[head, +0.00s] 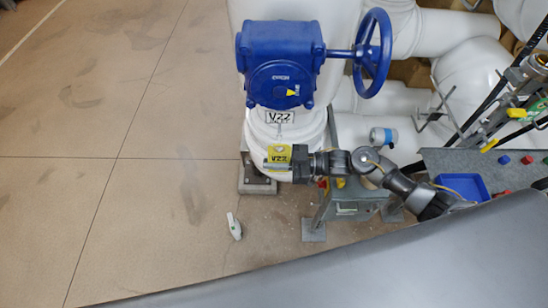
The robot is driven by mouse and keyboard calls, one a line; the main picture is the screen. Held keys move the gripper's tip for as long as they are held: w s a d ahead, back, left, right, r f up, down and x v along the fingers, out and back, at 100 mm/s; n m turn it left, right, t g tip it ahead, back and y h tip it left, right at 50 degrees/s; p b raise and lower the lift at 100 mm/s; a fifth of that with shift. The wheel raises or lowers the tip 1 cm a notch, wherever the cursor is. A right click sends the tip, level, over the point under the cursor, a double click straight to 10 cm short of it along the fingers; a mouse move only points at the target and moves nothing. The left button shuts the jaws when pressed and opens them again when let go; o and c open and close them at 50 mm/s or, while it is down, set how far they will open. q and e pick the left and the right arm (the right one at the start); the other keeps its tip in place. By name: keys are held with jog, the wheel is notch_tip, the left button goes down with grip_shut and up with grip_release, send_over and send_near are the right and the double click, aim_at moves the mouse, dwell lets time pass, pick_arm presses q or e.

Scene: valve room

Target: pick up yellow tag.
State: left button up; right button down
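The yellow tag (279,159), marked V22, shows in front of the white vertical pipe, below a white V22 plate (279,117). My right gripper (287,160) comes in from the right, with its fingers at the tag's right side. The tag and fingers overlap in this view. I cannot tell whether the fingers are closed on the tag or only beside it. My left gripper is not in view.
A blue valve gearbox (280,62) with a blue handwheel (373,52) sits above the tag. A grey bench (470,160) with a blue tray (462,186) is at the right. A small white-green object (234,226) lies on the floor. The left floor is clear.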

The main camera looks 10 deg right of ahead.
jog(key=s+a+b, duration=0.2)
jog(key=s+a, duration=0.2)
jog(key=s, duration=1.1)
jog(key=shift+s, duration=0.2)
jog(key=shift+d, duration=0.1)
